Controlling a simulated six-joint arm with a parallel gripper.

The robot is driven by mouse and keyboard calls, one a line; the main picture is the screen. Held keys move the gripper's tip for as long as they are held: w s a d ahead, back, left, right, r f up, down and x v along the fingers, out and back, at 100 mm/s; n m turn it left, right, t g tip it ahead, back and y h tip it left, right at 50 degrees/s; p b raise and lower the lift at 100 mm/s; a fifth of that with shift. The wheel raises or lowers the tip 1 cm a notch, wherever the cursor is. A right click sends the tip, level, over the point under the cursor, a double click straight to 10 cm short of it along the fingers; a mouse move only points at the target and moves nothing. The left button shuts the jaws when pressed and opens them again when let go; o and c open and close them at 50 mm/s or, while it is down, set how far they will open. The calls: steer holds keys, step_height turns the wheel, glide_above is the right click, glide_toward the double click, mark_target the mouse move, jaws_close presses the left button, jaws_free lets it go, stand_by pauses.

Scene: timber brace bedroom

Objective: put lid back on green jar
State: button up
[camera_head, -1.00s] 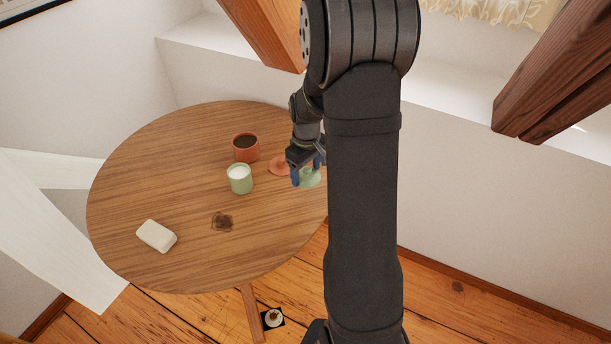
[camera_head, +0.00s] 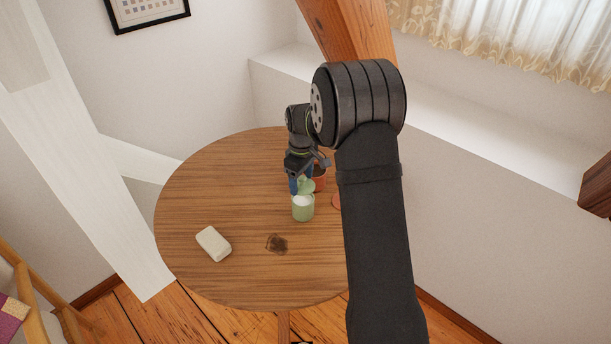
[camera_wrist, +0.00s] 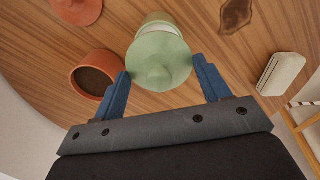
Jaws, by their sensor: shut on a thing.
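The green jar (camera_head: 303,209) stands upright on the round wooden table (camera_head: 230,170), open at the top with pale contents. My gripper (camera_head: 301,186) is shut on the green lid (camera_head: 307,185) and holds it just above and behind the jar in the head view. In the wrist view the lid (camera_wrist: 160,62) sits between the two blue fingers and hides most of the jar (camera_wrist: 158,20). The lid looks apart from the jar, though the exact gap is hard to tell.
An open orange jar (camera_wrist: 97,74) with dark contents stands close beside. An orange lid (camera_wrist: 76,8) lies on the table, partly behind my arm in the head view.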

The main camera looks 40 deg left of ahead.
steer(key=shift+f, duration=2.15)
steer(key=shift+f, duration=0.15)
stand_by(0.4)
steer(key=o, duration=1.1)
steer(key=shift+o, duration=0.3)
steer(key=shift+r, duration=3.5)
jaws_close()
